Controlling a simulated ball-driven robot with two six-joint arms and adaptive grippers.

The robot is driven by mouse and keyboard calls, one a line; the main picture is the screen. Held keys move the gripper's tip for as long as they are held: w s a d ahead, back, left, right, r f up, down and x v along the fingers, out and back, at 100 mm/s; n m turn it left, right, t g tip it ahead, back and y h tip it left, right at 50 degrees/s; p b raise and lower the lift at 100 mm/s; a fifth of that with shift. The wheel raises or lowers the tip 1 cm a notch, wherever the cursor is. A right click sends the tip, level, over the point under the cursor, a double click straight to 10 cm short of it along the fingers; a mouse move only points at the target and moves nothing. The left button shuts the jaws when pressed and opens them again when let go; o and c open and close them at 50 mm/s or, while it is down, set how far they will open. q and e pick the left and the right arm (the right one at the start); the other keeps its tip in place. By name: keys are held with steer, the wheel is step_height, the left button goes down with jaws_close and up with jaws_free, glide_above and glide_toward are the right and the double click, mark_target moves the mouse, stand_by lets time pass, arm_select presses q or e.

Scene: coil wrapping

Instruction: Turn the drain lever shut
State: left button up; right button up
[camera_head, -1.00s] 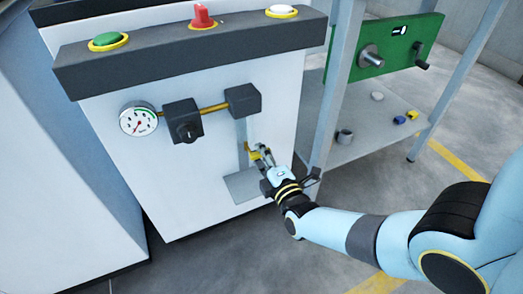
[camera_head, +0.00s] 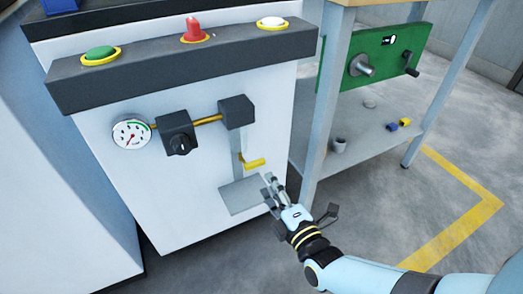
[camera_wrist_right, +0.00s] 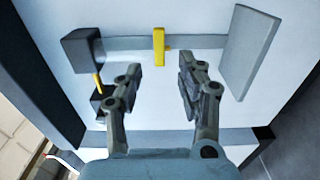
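The yellow drain lever (camera_head: 253,163) sits low on the grey drain pipe (camera_head: 240,140) on the white machine front. Its handle lies crosswise to the pipe, pointing right in the head view. In the right wrist view the lever (camera_wrist_right: 159,47) stands across the pipe, between and beyond the fingers. My right gripper (camera_head: 270,184) is just below and to the right of the lever, apart from it. In the wrist view its fingers (camera_wrist_right: 160,78) are spread with nothing between them. My left gripper is not in view.
A grey plate (camera_head: 237,197) juts out below the lever. A round gauge (camera_head: 131,134) and a black knob box (camera_head: 178,134) are to the left. A table leg (camera_head: 324,110) and lower shelf (camera_head: 350,150) stand close on the right. Open floor lies in front.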

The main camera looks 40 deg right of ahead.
steer(key=v, duration=0.3)
steer(key=shift+s, duration=0.15)
stand_by(0.4)
arm_select(q)
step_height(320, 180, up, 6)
steer(key=p, duration=0.7)
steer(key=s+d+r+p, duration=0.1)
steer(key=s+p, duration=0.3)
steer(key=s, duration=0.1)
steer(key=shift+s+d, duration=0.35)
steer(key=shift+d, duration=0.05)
arm_select(e)
steer(key=s+f+m+g+y, duration=0.1)
steer(key=s+f+m+g, duration=0.3)
steer(key=s, duration=0.8)
steer(key=s+f+m+g+y, duration=0.1)
steer(key=s+f+m+g, duration=0.4)
steer(key=s, duration=0.8)
steer(key=s+f+m+g+y, duration=0.1)
steer(key=s+f+m+g, duration=0.4)
steer(key=s+g, duration=0.3)
steer(key=s+m, duration=0.1)
steer(key=s, duration=0.3)
steer(key=shift+s+d+f, duration=0.2)
steer(key=shift+d+f, duration=0.05)
steer(key=shift+d, duration=0.05)
